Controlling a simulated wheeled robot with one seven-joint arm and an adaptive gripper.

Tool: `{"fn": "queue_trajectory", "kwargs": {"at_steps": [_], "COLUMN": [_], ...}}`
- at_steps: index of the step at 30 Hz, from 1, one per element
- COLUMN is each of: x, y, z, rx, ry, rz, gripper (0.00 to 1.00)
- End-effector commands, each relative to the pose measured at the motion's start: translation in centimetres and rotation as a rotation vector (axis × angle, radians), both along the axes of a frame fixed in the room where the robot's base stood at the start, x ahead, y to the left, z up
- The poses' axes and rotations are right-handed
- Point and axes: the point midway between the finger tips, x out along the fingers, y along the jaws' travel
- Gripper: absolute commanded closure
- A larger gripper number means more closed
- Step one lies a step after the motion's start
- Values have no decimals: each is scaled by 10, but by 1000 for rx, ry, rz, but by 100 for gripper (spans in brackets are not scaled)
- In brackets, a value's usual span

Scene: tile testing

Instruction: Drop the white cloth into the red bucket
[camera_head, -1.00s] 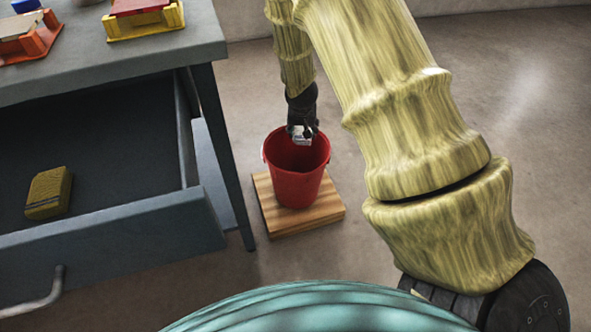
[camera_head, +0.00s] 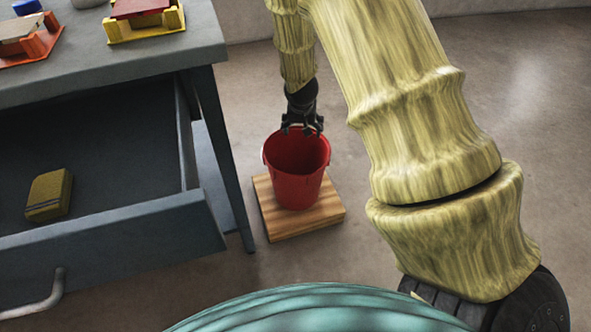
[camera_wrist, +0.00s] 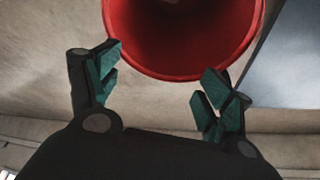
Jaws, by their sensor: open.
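The red bucket (camera_head: 296,182) stands upright on a wooden board on the floor, to the right of the desk. My gripper (camera_head: 302,130) is above the bucket's far rim, pointing down, open and empty. In the wrist view my gripper (camera_wrist: 160,85) has its two fingers spread wide, with nothing between them. The bucket (camera_wrist: 185,66) fills the top of that view, and part of its dark inside shows. The white cloth is not visible in either current view; the bottom of the bucket is hidden from me.
A grey desk (camera_head: 130,62) with an open drawer (camera_head: 110,235) is at the left. A yellow block-like item (camera_head: 49,195) lies in the drawer. Yellow (camera_head: 147,29) and orange (camera_head: 30,48) trays stand on the desk. The wooden board (camera_head: 300,222) lies under the bucket. Floor to the right is clear.

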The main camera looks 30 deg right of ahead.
Motion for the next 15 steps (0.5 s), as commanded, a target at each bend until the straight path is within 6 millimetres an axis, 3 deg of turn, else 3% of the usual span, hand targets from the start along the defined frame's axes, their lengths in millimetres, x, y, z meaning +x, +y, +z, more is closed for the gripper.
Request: {"fn": "queue_trajectory", "kwargs": {"at_steps": [15], "x": [-21], "y": [16], "z": [66], "rx": [0], "ry": [-2], "rz": [-1], "gripper": [20]}}
